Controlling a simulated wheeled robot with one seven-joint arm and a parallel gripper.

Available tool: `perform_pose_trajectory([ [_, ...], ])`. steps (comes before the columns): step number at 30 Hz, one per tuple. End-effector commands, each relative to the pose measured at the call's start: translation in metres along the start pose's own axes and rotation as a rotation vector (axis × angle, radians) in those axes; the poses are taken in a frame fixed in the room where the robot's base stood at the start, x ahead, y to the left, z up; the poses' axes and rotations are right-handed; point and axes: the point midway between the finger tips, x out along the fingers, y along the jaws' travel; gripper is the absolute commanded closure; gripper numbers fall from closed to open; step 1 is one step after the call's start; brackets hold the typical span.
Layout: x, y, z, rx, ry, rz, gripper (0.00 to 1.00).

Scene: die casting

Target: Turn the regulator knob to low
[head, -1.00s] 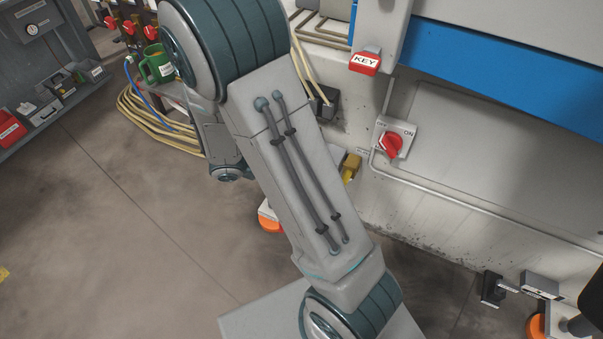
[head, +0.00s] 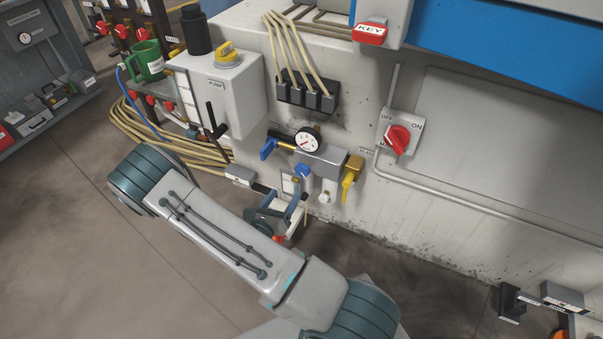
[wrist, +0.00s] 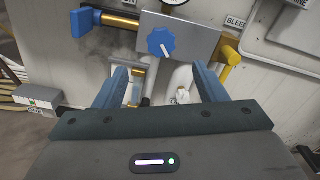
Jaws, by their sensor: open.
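The regulator knob (head: 303,170) is a round blue knob on the front of a grey block under a pressure gauge (head: 308,140). In the wrist view, the knob (wrist: 161,41) is ahead of my fingers and slightly above the gap between them. Its white pointer mark points down and slightly right. My gripper (wrist: 161,72) is open and empty, its two blue-grey fingers apart and not around the knob. In the head view, my gripper (head: 280,198) is just below the knob and partly hidden by my arm. I cannot read any low marking.
A blue valve handle (head: 268,149) is left of the block and a yellow handle (head: 351,178) right of it. A red OFF/ON switch (head: 398,139) is on the wall. A pump box (head: 220,88) stands left, with coiled hoses (head: 150,130) below.

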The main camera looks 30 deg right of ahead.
Motion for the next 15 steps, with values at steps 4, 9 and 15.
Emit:
perform_pose_trajectory([
  [4, 0.03, -0.001, -0.002, 0.003, 0.001, -0.007, 0.35],
  [9, 0.067, -0.002, -0.002, 0.002, 0.001, -0.007, 0.35],
  [15, 0.102, -0.001, -0.001, 0.003, 0.001, -0.004, 0.35],
])
